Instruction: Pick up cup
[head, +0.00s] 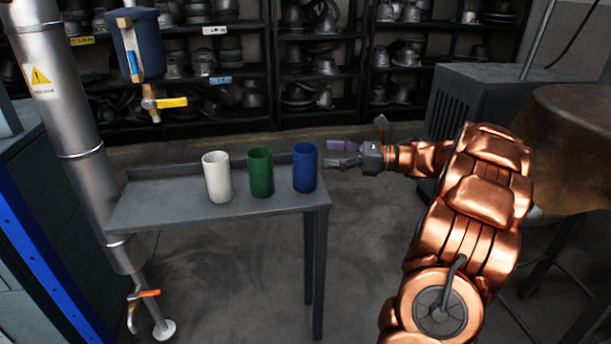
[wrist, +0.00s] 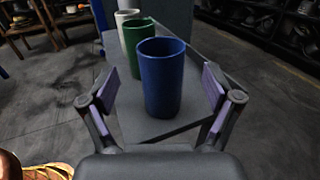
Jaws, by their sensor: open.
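Three upright cups stand in a row on a small grey table (head: 150,208): a white cup (head: 217,177), a green cup (head: 260,172) and a blue cup (head: 305,168) nearest my gripper. My gripper (head: 332,154) is open, just right of the blue cup in the head view. In the wrist view, the blue cup (wrist: 161,80) stands ahead, centred between the two spread fingers (wrist: 160,95). The green cup (wrist: 141,50) and white cup (wrist: 127,28) stand behind it, partly hidden. I see no finger touching a cup.
A metal pipe (head: 78,120) rises left of the table, and a blue vessel with a yellow-handled tap (head: 140,45) hangs above it. Shelves of metal hat forms (head: 205,65) line the back wall. A grey machine (head: 475,100) stands to the right.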

